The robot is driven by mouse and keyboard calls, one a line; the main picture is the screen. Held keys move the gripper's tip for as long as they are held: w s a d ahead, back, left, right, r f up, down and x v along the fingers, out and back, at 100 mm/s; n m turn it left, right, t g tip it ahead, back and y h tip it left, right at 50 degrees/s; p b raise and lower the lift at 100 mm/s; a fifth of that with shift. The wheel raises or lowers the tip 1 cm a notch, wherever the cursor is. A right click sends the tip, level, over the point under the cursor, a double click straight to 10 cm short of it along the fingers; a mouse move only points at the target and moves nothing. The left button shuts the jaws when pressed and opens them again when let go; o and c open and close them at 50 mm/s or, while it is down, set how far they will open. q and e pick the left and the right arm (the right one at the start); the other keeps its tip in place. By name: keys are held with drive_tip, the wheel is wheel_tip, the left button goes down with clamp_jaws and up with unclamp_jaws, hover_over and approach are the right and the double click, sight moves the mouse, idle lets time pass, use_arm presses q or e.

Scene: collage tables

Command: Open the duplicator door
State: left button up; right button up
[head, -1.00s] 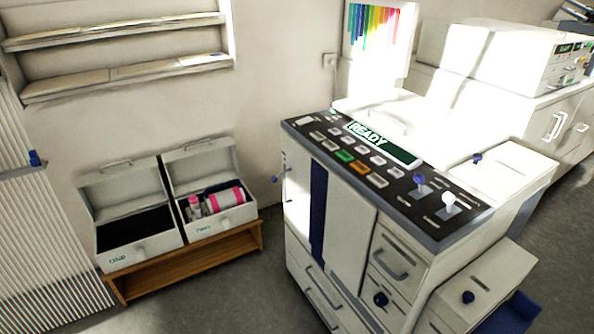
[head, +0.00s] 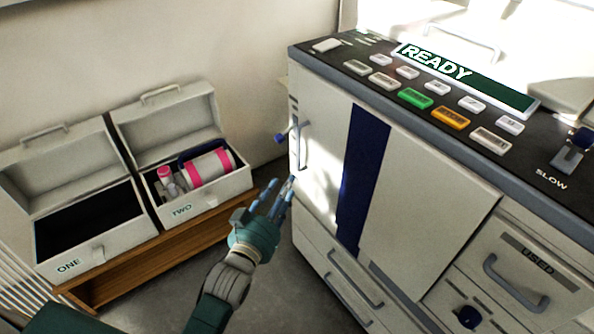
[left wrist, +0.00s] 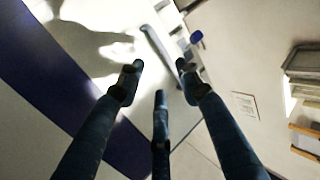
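The duplicator (head: 420,230) stands at the right, with a dark READY panel on top. Its white front door (head: 325,120) has a dark blue stripe beside it and looks closed. A grey vertical bar handle (head: 303,147) sits near the door's left edge. My left gripper (head: 281,193) is just below and left of the handle, empty, its fingers pointing up toward it. In the left wrist view my left gripper's fingers (left wrist: 159,85) are spread open, with the handle (left wrist: 158,50) beyond and between the tips, apart from them. My right gripper is not in view.
A blue knob (head: 280,138) sticks out beside the handle. Two open boxes, ONE (head: 92,252) and TWO (head: 207,200), stand on a low wooden bench (head: 170,245) at the left. Drawers lie below the door. Grey floor is clear between bench and machine.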

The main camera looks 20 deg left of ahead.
use_arm(q)
drive_tip(key=w+r+b, duration=0.1)
drive_tip(key=w+r, duration=0.1)
drive_tip(key=w, duration=0.8)
drive_tip(key=shift+w+d+t, duration=0.3)
drive_tip(key=shift+w+d, duration=0.05)
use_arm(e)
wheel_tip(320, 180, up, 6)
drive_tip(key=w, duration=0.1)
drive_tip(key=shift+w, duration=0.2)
use_arm(q)
drive_tip(key=shift+r, duration=0.1)
drive_tip(key=shift+c, duration=0.5)
clamp_jaws()
